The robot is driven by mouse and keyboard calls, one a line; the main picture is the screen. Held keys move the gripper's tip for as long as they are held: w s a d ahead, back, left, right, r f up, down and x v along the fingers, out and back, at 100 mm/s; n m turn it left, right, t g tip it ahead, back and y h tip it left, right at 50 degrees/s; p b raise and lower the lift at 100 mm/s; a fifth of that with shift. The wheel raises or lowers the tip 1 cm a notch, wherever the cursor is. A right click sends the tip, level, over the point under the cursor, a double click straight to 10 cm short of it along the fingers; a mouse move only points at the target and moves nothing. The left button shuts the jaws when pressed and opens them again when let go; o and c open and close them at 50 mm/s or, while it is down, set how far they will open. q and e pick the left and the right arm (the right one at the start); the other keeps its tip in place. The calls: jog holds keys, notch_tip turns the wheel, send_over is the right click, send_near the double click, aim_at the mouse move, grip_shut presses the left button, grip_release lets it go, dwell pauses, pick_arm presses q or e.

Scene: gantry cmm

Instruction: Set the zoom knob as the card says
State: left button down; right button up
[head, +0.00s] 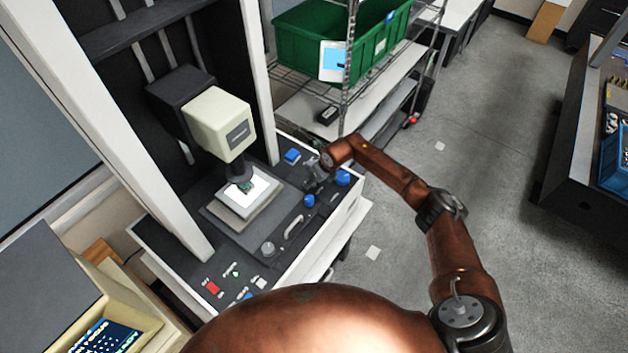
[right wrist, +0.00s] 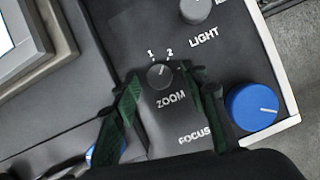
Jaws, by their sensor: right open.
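The small dark zoom knob (right wrist: 160,76) is on the black panel in the right wrist view, above the word ZOOM, with marks 1 and 2 above it. Its pointer is faint and seems to face up toward the 2 side; I cannot be sure. My right gripper (right wrist: 160,82) is open, its green fingers on either side of the knob; I cannot tell if they touch it. In the head view this gripper (head: 313,182) is over the machine's front panel and hides the knob. A pale blue and white sheet (head: 333,60), perhaps the card, hangs on the rack; its text is unreadable. My left gripper is out of view.
A blue focus knob (right wrist: 253,107) and a grey light knob (right wrist: 196,10) flank the zoom knob. The measuring machine's pale head (head: 219,123) stands over its stage. A green crate (head: 375,45) sits on the wire rack.

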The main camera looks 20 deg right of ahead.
jog(key=shift+w+f, duration=0.1)
jog(key=shift+f, duration=0.3)
jog(key=shift+c, duration=0.4)
grip_shut()
jog(key=shift+f+n+b, duration=0.15)
jog(key=shift+n+b, duration=0.15)
jog(key=shift+b, duration=0.5)
jog(key=n+b, duration=0.2)
jog(key=b, duration=0.2)
jog(key=n+g+y+b, duration=0.1)
jog(key=n+b, duration=0.1)
jog(key=b, duration=0.2)
jog(key=n+g+y+b, duration=0.1)
jog(key=n+b, duration=0.2)
jog(key=b, duration=0.1)
jog(key=shift+w+d+f+b, duration=0.1)
jog(key=shift+w+d+b, duration=0.05)
jog(key=shift+w+b, duration=0.15)
jog(key=shift+s+r+n+g+b, duration=0.1)
jog(key=shift+r+n+g+b, duration=0.15)
jog(key=shift+n+b, duration=0.55)
